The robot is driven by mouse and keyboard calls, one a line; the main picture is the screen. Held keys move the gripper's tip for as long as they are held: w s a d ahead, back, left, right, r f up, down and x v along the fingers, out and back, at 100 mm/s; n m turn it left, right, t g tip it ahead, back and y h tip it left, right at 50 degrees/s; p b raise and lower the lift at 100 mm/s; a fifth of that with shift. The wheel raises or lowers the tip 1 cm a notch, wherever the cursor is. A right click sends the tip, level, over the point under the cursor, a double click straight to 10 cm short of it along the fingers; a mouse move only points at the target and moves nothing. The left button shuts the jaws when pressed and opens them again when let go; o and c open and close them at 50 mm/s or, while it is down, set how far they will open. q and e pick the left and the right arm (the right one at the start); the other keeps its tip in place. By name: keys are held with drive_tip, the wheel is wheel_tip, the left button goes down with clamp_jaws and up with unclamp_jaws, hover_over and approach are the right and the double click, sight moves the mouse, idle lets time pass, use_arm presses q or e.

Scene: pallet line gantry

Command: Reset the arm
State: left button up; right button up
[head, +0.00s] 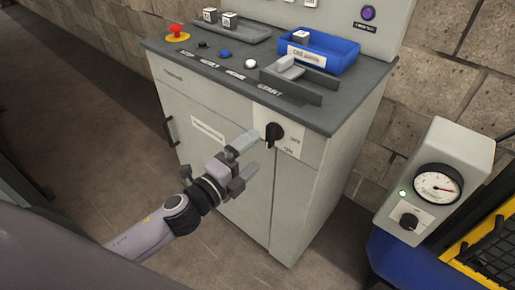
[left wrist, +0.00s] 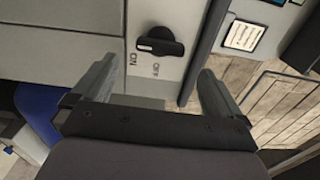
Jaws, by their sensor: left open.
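My left gripper (head: 247,157) is open and empty in front of the grey control cabinet (head: 225,115). Its two fingers also show spread apart in the left wrist view (left wrist: 155,82). Ahead of them is a black rotary switch (head: 272,134) on a pale plate on the cabinet's front. The switch also shows in the left wrist view (left wrist: 162,42), beyond the fingertips and apart from them, with ON and OFF printed beside it. In the head view its handle stands roughly upright. My right gripper is in neither view.
The cabinet top carries a red emergency button (head: 177,33), a blue bin (head: 318,52), a grey tray (head: 233,33) and several push buttons. A gauge box (head: 436,183) stands at the right. Open floor (head: 85,125) lies left of the cabinet.

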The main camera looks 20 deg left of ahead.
use_arm(q)
drive_tip(key=shift+s+a, duration=0.1)
drive_tip(key=shift+s, duration=0.2)
idle(0.4)
drive_tip(key=s+a+f+n+g+y+p, duration=0.1)
drive_tip(key=s+f+n+g+y+p, duration=0.1)
drive_tip(key=s+f+n, duration=0.5)
drive_tip(key=s+a+f+n+g+y+p, duration=0.1)
drive_tip(key=s+f+n+g+y+p, duration=0.1)
drive_tip(key=s+f+n+g, duration=0.2)
drive_tip(key=s+f+n, duration=0.3)
drive_tip(key=s+n, duration=0.3)
drive_tip(key=n, duration=0.2)
drive_tip(key=shift+s+a+f+n+p, duration=0.2)
drive_tip(key=shift+s+a+n+p, duration=0.1)
drive_tip(key=shift+n+p, duration=0.1)
